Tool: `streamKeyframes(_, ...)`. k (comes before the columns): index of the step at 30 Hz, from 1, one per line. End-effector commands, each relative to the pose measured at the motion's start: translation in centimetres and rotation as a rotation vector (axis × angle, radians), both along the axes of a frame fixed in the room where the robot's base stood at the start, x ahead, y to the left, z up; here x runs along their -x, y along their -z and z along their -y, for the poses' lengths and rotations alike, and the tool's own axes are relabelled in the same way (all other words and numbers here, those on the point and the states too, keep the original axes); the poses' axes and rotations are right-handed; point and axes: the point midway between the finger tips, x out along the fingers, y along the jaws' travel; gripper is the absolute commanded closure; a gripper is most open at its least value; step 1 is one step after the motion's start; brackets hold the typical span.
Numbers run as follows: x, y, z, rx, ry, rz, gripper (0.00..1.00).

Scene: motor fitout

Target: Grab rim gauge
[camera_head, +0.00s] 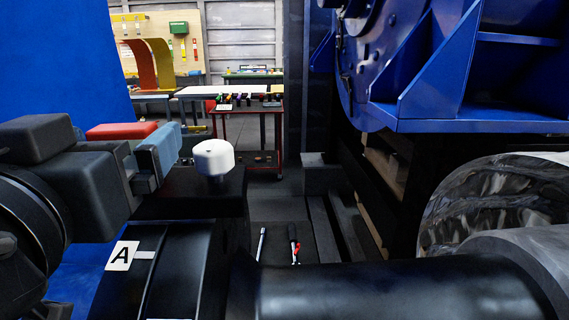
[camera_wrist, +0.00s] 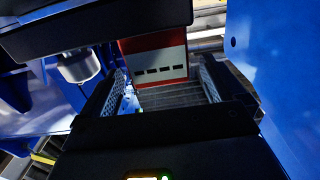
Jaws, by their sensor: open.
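My gripper (camera_wrist: 164,78) is open in the wrist view, its two textured pads apart. A red and pale grey block (camera_wrist: 157,66) with a row of dark slots shows between and beyond the pads. I cannot tell whether it is the rim gauge or whether the pads touch it. In the head view a red block (camera_head: 122,130) and a blue-grey block (camera_head: 158,148) show at the left, beside dark blocky parts. Nothing in the head view can be surely told as the rim gauge.
A white knob-like cap (camera_head: 214,158) stands on a dark box. A large blue machine frame (camera_head: 470,75) fills the upper right. A red cart (camera_head: 247,108) with several small tools stands behind. Two slim tools (camera_head: 294,244) show low in the middle.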

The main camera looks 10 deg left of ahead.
Motion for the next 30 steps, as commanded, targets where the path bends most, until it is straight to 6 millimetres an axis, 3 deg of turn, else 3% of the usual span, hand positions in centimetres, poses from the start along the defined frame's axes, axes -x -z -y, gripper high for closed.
streamKeyframes(4, 0.02, 0.03, 0.01, 0.000, 0.000, 0.000, 0.06)
streamKeyframes(30, 0.05, 0.03, 0.00, 0.001, 0.000, 0.000, 0.89)
